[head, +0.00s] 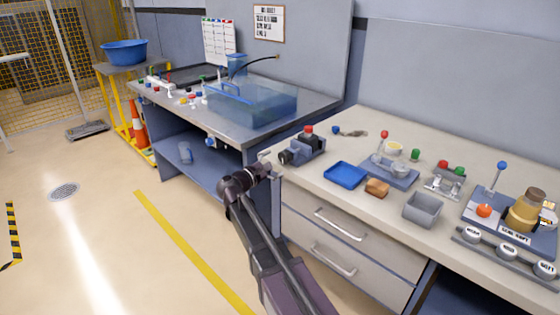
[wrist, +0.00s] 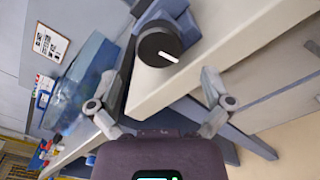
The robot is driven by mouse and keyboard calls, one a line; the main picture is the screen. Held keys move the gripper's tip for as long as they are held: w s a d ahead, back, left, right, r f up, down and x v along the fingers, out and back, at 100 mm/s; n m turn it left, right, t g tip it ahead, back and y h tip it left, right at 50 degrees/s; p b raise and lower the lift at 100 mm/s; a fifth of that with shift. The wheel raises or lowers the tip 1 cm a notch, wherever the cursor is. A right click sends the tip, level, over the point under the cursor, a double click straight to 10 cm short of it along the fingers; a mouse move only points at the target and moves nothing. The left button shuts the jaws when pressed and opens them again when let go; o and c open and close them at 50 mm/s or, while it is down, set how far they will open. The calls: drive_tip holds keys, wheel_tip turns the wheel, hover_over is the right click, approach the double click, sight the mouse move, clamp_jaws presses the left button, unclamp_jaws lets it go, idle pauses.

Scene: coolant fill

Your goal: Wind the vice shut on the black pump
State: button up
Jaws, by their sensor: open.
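The blue-grey vice (head: 310,149) stands at the left front corner of the pale workbench. A dark block with a red top (head: 308,133) sits in it and looks like the black pump; whether the jaws touch it I cannot tell. The vice's round black knob (head: 285,157) faces the bench's front left edge. In the wrist view the knob (wrist: 153,44) shows a white line pointing down and right. My gripper (head: 266,165) is open and empty, just short of the knob. In the wrist view its fingertips (wrist: 158,76) are spread either side below the knob, apart from it.
A blue tray (head: 345,175), a brown block (head: 377,188) and a grey bin (head: 422,209) lie right of the vice. A clear blue tank (head: 252,103) stands on the other bench behind. The bench edge and drawers lie close to my gripper.

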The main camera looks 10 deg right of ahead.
sight(283, 158)
drive_tip(key=v, duration=0.7)
drive_tip(key=shift+s+a, duration=0.2)
drive_tip(key=n, duration=0.3)
drive_tip(key=a+n, duration=0.1)
drive_tip(key=n, duration=0.2)
drive_tip(key=s+n, duration=0.1)
drive_tip(key=n, duration=0.2)
drive_tip(key=shift+s+a+r, duration=0.1)
drive_tip(key=shift+a+r, duration=0.05)
drive_tip(key=shift+a, duration=0.05)
drive_tip(key=shift+d, duration=0.1)
idle(0.4)
drive_tip(key=x, duration=1.3)
drive_tip(key=shift+w+d, duration=0.2)
drive_tip(key=shift+w, duration=0.1)
